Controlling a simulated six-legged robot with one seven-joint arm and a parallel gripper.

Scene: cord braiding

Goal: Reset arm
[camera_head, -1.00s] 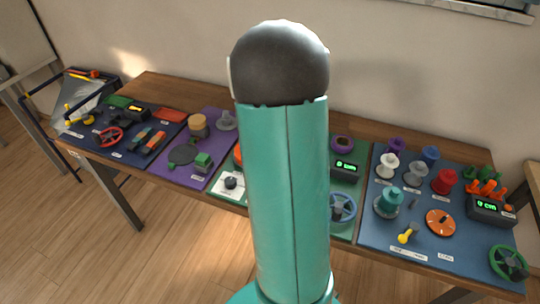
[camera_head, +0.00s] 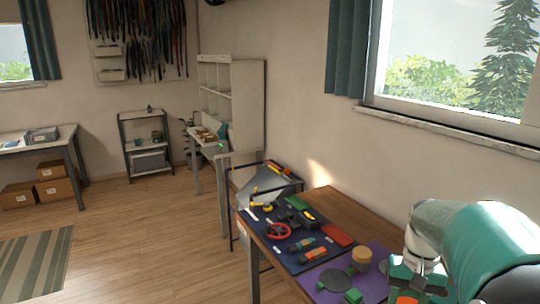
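My teal arm shows at the lower right in the head view, over the workbench (camera_head: 345,204). It is bent, with a pale wrist section pointing down. What appears to be my gripper (camera_head: 410,285) is at its lower end, above the purple mat (camera_head: 372,285). It is small, partly covered by the arm and near the bottom edge, so its fingers cannot be made out. I see nothing clearly held in it.
A dark blue mat (camera_head: 262,232) holds a red handwheel (camera_head: 277,231) and several blocks. The purple mat carries a tan cylinder (camera_head: 361,256) and a green block (camera_head: 353,296). A white shelf unit (camera_head: 247,105) stands behind. The wooden floor (camera_head: 150,225) at left is open.

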